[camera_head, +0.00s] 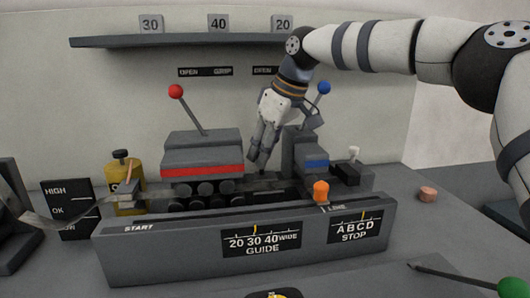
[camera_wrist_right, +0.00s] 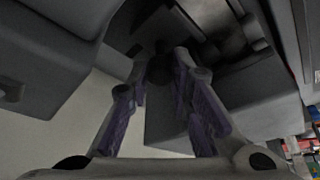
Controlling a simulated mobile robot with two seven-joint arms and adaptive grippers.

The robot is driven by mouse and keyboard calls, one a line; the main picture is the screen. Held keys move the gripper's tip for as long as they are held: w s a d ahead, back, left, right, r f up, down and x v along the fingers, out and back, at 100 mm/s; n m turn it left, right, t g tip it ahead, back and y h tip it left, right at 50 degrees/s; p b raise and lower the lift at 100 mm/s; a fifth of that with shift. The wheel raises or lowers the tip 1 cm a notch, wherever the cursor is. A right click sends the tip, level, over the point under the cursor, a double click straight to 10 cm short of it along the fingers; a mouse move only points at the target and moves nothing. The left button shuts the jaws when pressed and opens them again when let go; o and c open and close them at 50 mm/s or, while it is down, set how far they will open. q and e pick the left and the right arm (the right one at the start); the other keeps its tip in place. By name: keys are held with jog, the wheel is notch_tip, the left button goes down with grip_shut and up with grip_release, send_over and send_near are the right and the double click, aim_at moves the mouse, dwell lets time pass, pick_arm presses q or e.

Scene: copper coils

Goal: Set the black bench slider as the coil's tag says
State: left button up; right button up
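My right gripper (camera_head: 257,162) points down over the grey bench machine (camera_head: 180,248), between the red-striped and blue-striped blocks. In the right wrist view its fingers (camera_wrist_right: 161,68) are apart, with a dark round shape between the tips; whether they grip it is unclear. I cannot make out the black bench slider for certain. The GUIDE scale (camera_head: 262,241) reads 20 30 40 WIDE, and the STOP scale (camera_head: 354,228) reads A B C D; each has a yellow pointer. No readable coil tag shows; a dark ring-like thing (camera_head: 273,294) is cut off at the bottom edge. My left gripper is out of view.
A red-knobbed lever (camera_head: 176,92) and a blue-knobbed lever (camera_head: 323,89) rise from the blocks. An orange knob (camera_head: 321,191) sits near the front. A yellow bottle (camera_head: 122,176) and a HIGH/OK board (camera_head: 69,207) stand left. Above is a shelf (camera_head: 180,41) with number tags.

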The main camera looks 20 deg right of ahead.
jog(key=shift+o, duration=0.6)
jog(key=v, duration=1.2)
jog(key=shift+d+f, duration=0.1)
